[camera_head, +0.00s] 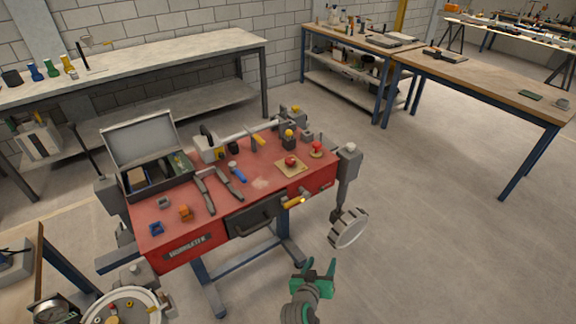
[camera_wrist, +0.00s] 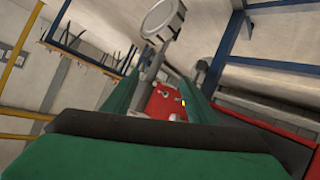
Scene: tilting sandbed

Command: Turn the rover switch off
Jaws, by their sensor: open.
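A red bench-like body (camera_head: 250,190) on blue legs stands in the middle of the head view. Its top carries a red knob on a tan square plate (camera_head: 291,161) and a red-topped knob on a round base (camera_head: 316,149). I cannot tell which of these, if any, is the rover switch. A yellow handle (camera_head: 293,202) sticks out at the front edge. My gripper (camera_head: 317,268) is open and empty, in front of the red body and apart from it. In the wrist view, the red surface (camera_wrist: 165,98) shows between my green fingers (camera_wrist: 162,98).
A round grey wheel-like part (camera_head: 348,228) hangs at the red body's right, near my gripper. An open grey case (camera_head: 142,140) and several tools lie on its top. Workbenches stand behind (camera_head: 150,65) and at right (camera_head: 480,80). The floor at right is clear.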

